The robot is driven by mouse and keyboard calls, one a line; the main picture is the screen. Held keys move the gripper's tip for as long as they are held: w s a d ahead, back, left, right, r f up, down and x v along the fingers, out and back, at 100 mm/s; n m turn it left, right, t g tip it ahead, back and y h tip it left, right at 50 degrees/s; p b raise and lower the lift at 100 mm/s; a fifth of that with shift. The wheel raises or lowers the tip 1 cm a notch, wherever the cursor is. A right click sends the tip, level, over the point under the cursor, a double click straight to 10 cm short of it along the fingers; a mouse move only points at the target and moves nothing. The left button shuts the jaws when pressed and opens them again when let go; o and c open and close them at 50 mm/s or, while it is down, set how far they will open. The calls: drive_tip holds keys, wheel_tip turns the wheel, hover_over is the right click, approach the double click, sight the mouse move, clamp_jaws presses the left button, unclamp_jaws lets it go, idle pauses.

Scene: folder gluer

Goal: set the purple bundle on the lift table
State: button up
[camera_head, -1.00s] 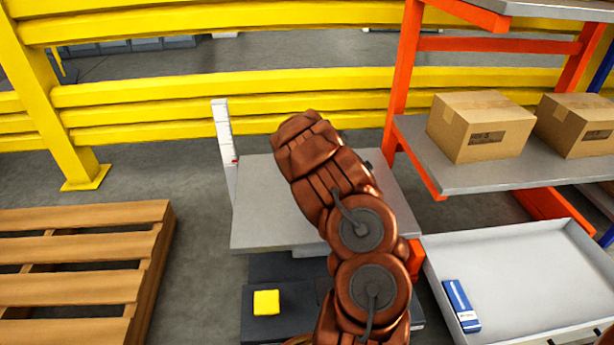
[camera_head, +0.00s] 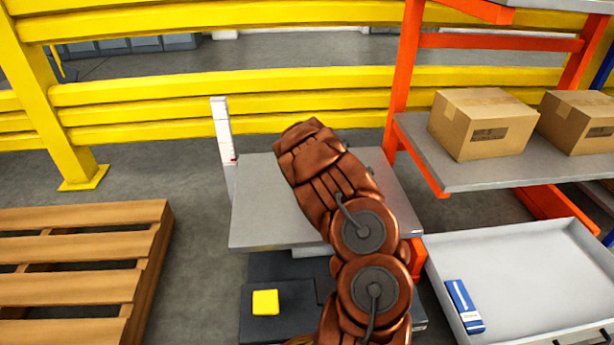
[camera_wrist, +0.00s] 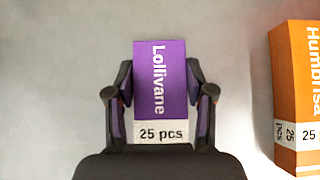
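The purple bundle (camera_wrist: 160,85), marked "Lollivane" and "25 pcs", shows in the wrist view between the two fingers of my gripper (camera_wrist: 161,90). The fingers lie against its left and right sides, and my gripper looks shut on it. Below it is a plain grey surface; whether the bundle touches that surface is unclear. In the head view the lift table (camera_head: 268,205) is a grey plate in the middle, with my arm over its right part. My arm hides the gripper and the purple bundle there.
An orange bundle (camera_wrist: 296,90) stands on the right in the wrist view, apart from the gripper. Head view: a white upright post (camera_head: 222,130) at the table's left, an orange rack with cartons (camera_head: 482,125) and a white tray (camera_head: 530,275) right, a wooden pallet (camera_head: 75,255) left.

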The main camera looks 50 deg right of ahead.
drive_tip(key=o, duration=0.4)
drive_tip(key=shift+c, duration=0.2)
